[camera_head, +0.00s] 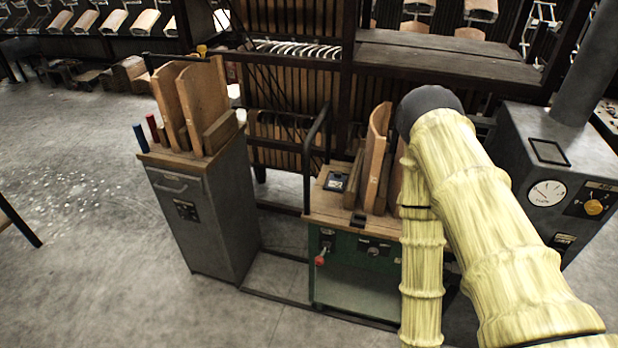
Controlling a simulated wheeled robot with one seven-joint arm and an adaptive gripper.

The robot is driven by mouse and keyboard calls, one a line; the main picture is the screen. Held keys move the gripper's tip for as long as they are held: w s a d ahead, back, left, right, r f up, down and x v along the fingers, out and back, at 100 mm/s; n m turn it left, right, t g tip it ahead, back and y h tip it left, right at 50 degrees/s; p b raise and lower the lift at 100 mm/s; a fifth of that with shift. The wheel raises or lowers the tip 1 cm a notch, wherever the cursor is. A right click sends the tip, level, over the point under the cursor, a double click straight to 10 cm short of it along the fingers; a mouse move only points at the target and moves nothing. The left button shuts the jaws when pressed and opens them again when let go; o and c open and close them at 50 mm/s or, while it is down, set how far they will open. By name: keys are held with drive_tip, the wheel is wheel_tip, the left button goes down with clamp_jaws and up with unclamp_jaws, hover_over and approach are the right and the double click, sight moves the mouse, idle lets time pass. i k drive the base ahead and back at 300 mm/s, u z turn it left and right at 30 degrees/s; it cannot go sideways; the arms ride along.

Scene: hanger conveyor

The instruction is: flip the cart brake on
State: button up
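A green cart (353,283) with a wooden top stands in the middle, right of the grey cabinet. A small lever with a red knob (320,261) sits on the left of its front face, below a dark fitting. It looks like the brake, but its on or off position cannot be told. My arm, in a pale yellow sleeve, bends at a dark joint above the cart and runs down in front of its right side. My gripper is not in view; the forearm leaves the picture at the bottom. The right part of the cart is hidden behind the arm.
A grey cabinet (212,215) holding curved wood panels stands left of the cart. A grey machine (548,150) with a gauge stands at right. Dark racks rise behind. A black handle (308,165) stands at the cart's left edge. Open concrete floor (90,230) lies at left.

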sight(319, 260)
drive_tip(key=k, duration=0.5)
drive_tip(key=u, duration=1.3)
drive_tip(key=i, duration=0.85)
drive_tip(key=z, duration=1.45)
